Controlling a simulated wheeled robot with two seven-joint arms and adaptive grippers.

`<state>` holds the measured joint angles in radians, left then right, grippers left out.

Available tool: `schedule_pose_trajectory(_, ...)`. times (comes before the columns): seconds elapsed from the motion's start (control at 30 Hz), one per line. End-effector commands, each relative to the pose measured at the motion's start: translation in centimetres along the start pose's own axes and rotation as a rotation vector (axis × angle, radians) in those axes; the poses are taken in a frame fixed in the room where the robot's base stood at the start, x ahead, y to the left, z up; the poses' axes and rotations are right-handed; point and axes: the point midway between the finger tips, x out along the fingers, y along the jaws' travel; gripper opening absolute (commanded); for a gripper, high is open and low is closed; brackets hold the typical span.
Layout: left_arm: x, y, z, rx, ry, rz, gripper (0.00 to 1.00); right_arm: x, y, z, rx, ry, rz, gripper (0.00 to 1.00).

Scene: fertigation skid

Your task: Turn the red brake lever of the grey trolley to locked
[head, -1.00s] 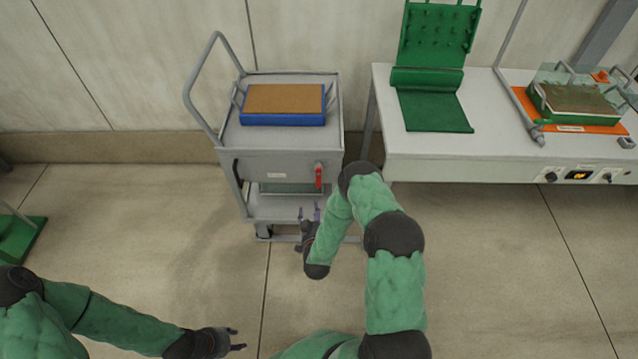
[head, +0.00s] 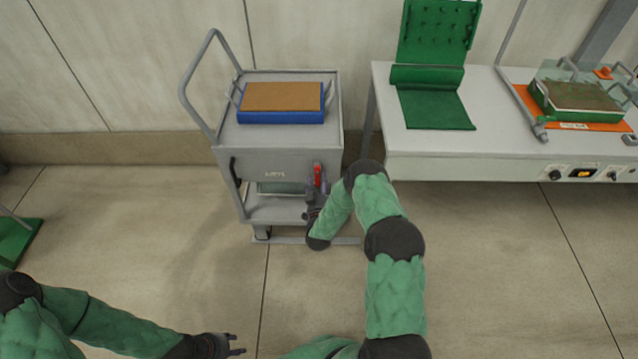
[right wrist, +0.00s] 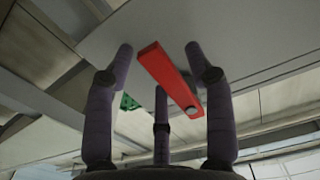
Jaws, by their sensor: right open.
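The grey trolley (head: 280,165) stands against the wall with a handle at its left. Its red brake lever (head: 317,175) hangs down on the right part of its front panel; the right wrist view shows the lever (right wrist: 168,75) as a flat red bar with a round pivot at one end. My right gripper (head: 316,188) is at the lever in the head view. In the right wrist view its open fingers (right wrist: 158,65) stand on both sides of the lever, with visible gaps; I cannot tell how deep they reach. My left gripper (head: 240,344) is low at the left, with its fingers apart, empty.
A blue tray with a brown top (head: 281,118) lies on the trolley.

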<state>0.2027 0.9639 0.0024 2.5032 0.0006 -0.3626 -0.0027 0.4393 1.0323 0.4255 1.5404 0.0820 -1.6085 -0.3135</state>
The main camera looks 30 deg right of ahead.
Motion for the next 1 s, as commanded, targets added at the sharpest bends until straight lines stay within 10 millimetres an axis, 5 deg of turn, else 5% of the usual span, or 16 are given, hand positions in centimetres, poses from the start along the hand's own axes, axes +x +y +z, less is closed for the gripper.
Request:
schedule_pose_trajectory(0.4,0.22,-0.08,-0.01,0.0,0.0,0.0,0.4,0.86,-0.01,-0.05,0.0,-0.001,0.0,0.54)
schedule_pose_trajectory(0.6,0.22,-0.08,-0.01,0.0,0.0,0.0,0.4,0.86,-0.01,-0.05,0.0,-0.001,0.0,0.01)
schedule_pose_trajectory(1.0,0.25,-0.09,-0.01,0.0,0.0,0.0,0.4,0.91,0.25,-0.14,-0.035,0.001,0.001,0.0)
